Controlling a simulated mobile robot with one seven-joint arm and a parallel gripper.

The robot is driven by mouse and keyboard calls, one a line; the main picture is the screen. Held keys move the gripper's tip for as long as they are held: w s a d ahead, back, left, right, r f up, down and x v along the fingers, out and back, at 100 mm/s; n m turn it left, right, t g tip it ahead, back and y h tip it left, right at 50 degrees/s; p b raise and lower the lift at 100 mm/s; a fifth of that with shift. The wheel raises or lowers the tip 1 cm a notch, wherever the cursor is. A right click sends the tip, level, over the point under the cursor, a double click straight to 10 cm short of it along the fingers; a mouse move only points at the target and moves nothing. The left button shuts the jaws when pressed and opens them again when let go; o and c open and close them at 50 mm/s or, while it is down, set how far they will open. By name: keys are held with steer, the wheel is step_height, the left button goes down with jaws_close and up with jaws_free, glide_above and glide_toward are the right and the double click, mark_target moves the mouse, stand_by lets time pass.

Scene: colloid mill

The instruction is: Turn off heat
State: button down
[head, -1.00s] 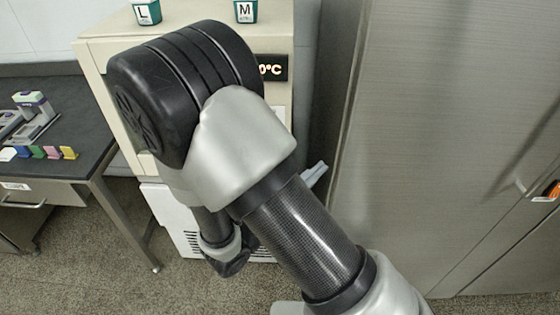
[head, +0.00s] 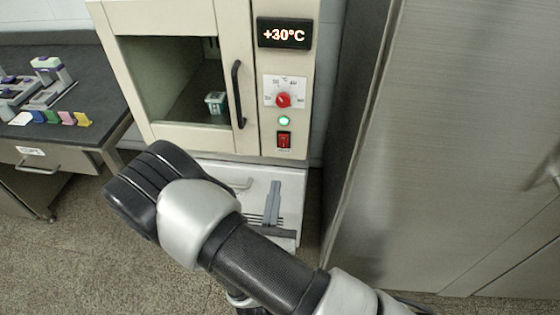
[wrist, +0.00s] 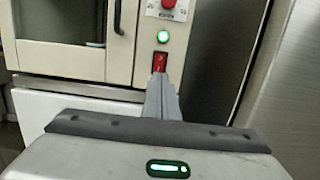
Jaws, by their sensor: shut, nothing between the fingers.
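Below the display are a red dial (head: 283,100), a lit green lamp (head: 284,121) and a red rocker switch (head: 284,140). In the wrist view the switch (wrist: 160,62) and lit lamp (wrist: 163,37) stand just beyond the fingertips. My gripper (head: 274,186) is shut and empty, below the switch in the head view. In the wrist view its fingers (wrist: 161,84) point at the switch; I cannot tell whether they touch it.
The cabinet door, with a black handle (head: 237,95), is closed; a small teal container (head: 215,102) shows inside. A white vented unit (head: 232,172) stands below. A dark bench (head: 80,143) is at left, a large grey metal cabinet (head: 455,130) at right.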

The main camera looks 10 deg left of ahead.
mark_target(284, 138)
steer(key=w, duration=0.4)
steer(key=w+r+b, duration=0.1)
steer(key=w, duration=0.4)
steer(key=w+r, duration=0.1)
steer(key=w, duration=0.3)
steer(key=shift+w+a+r, duration=0.1)
steer(key=shift+w+a, duration=0.2)
steer(key=shift+a, duration=0.05)
